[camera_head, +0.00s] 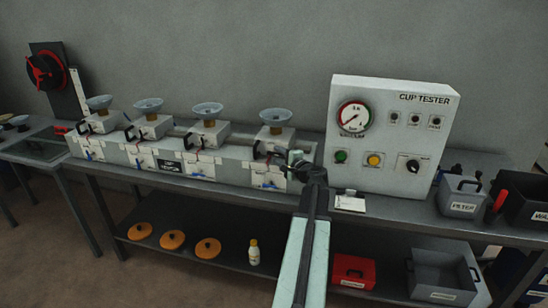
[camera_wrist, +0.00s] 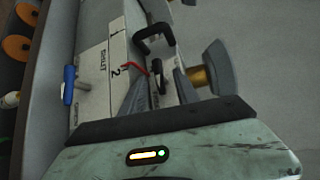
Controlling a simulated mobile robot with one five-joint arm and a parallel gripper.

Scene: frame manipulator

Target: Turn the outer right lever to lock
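The test bench (camera_head: 225,168) carries a row of several white units, each with a grey-blue bowl on a brass stem and a black lever. My gripper (camera_head: 288,160) is at the front of the rightmost unit (camera_head: 273,142), below its bowl (camera_head: 276,116). In the wrist view my gripper (camera_wrist: 160,82) has its two grey fingers apart, with a black lever part (camera_wrist: 157,82) between them. I cannot tell whether the fingers touch it. A bent black handle (camera_wrist: 155,38) stands beyond the fingertips. My arm hides part of the rightmost unit in the head view.
A blue handle (camera_wrist: 70,85) is on the bench's front face. The cup tester panel (camera_head: 390,135) stands close to the right of my arm. Grey and black bins (camera_head: 461,197) stand farther right. The lower shelf holds orange discs (camera_head: 172,240), a bottle (camera_head: 254,252) and a red box (camera_head: 353,270).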

